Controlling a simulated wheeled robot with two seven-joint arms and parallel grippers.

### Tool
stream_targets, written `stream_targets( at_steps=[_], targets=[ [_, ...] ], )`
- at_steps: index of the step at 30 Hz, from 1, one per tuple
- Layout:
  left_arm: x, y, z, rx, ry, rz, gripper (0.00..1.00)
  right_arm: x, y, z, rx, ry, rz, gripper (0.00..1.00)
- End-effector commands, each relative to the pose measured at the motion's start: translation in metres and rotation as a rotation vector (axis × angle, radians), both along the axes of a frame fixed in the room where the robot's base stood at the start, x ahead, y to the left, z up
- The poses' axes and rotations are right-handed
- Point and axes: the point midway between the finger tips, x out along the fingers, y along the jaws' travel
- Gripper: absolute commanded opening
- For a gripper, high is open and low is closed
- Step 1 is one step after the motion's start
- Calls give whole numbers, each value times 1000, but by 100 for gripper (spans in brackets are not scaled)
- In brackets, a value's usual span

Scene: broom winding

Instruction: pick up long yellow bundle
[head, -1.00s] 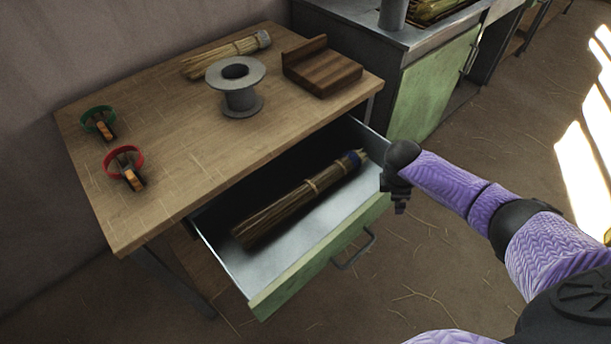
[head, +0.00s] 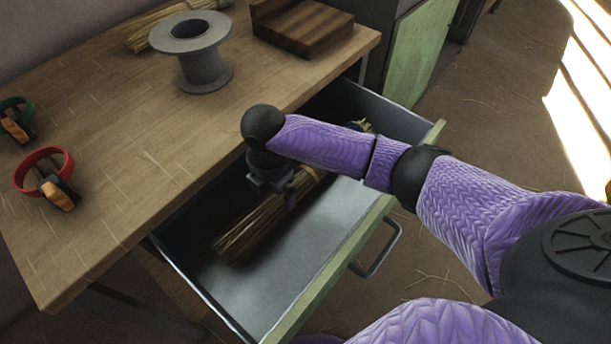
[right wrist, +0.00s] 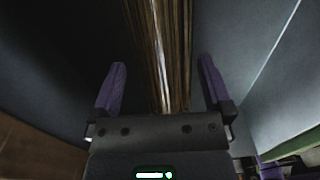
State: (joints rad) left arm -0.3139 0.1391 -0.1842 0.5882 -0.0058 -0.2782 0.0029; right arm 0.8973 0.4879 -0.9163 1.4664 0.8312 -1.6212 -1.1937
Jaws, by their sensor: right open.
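The long yellow bundle (head: 247,229) of straw lies slantwise in the open drawer (head: 325,250) under the table. My right arm crosses over it and hides part of its middle and far end in the head view. My right gripper (head: 275,190) points down over the bundle. In the right wrist view the bundle (right wrist: 162,50) runs between the two spread fingers of the gripper (right wrist: 160,85), which is open. I cannot tell if the fingers touch it. My left gripper is not in view.
The table (head: 120,170) holds a grey spool (head: 200,65), a wooden block (head: 305,28), another straw bundle (head: 150,32), and red (head: 40,165) and green (head: 14,108) ring tools. The drawer's green front (head: 300,305) has a metal handle (head: 380,250). The drawer's near part is empty.

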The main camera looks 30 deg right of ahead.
Motion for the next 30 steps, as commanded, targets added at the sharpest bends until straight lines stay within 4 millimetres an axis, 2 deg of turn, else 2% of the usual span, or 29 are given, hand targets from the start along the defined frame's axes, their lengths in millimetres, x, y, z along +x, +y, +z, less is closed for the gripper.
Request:
stream_targets(
  at_steps=[1,5,11,14,23,30],
  targets=[
    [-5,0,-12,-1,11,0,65,-2,0,-17,-1,6,0,100],
    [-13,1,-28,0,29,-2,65,-3,-1,-43,-3,5,-1,100],
    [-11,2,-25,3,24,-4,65,-2,-1,-39,-3,-2,-2,100],
    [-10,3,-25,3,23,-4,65,-2,-1,-39,-3,-2,-2,83],
    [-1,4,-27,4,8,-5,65,-3,0,-39,-3,-2,-2,20],
    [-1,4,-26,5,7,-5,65,-2,0,-37,-2,-3,-2,18]
  ],
)
